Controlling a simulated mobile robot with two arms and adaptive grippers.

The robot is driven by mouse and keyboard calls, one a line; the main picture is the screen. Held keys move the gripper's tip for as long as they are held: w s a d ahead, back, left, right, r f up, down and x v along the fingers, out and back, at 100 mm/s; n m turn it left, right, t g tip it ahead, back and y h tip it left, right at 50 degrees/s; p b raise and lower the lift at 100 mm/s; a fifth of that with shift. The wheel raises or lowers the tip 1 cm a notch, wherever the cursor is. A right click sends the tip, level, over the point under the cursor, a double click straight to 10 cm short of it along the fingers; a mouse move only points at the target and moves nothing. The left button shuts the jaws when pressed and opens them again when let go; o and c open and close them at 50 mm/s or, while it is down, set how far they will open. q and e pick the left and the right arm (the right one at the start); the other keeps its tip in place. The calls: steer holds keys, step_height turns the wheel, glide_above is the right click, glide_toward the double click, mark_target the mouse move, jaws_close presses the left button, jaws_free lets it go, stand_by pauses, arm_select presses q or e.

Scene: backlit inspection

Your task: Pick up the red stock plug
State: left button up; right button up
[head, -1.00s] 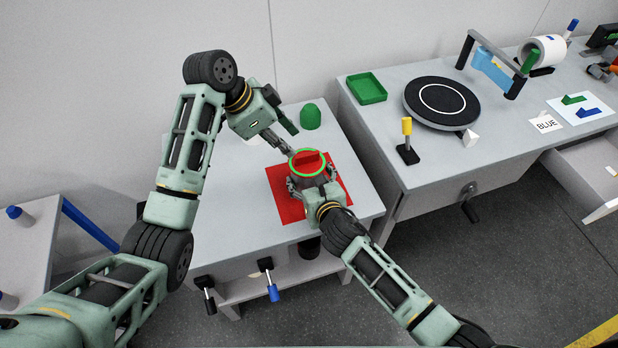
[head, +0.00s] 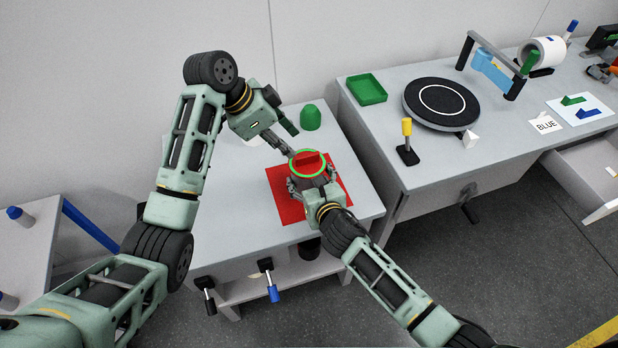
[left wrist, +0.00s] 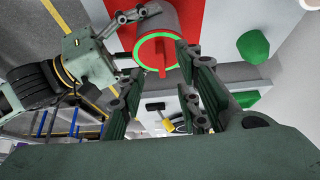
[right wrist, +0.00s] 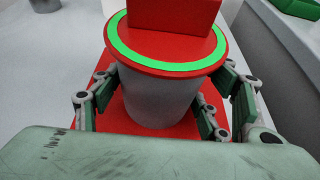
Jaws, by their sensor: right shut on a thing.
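The red stock plug (head: 306,161) is a red disc with a raised red block handle. It sits in the top of a grey round container (right wrist: 158,98), inside a bright green ring (right wrist: 150,66). The container appears to stand upright on a red square mat (head: 290,209). My right gripper (head: 311,180) is shut around the container's sides, below the ring. My left gripper (head: 288,135) is open and empty, above and to the left of the plug. In the left wrist view the plug (left wrist: 158,54) shows beyond its spread fingers.
A green dome (head: 310,117) stands on the table (head: 361,198) just behind the container. A second bench at the right holds a green tray (head: 367,88), a black turntable (head: 441,100) and a yellow-topped post (head: 407,141). A gap separates the two.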

arm_select(q)
steer(key=d+r+g+y, duration=0.1)
steer(key=d+r+y, duration=0.1)
steer(key=d+r, duration=0.25)
steer(key=y, duration=0.2)
glide_above(307, 155)
steer(key=s+a, duration=0.1)
steer(key=f, duration=0.4)
steer(key=shift+s+a+f, duration=0.15)
steer(key=shift+a+f, duration=0.05)
steer(key=shift+f, duration=0.1)
steer(key=f, duration=0.3)
steer(key=w+d+f, duration=0.1)
steer(key=shift+w+d+f, duration=0.1)
steer(key=shift+f, duration=0.65)
steer(key=shift+d, duration=0.1)
jaws_close()
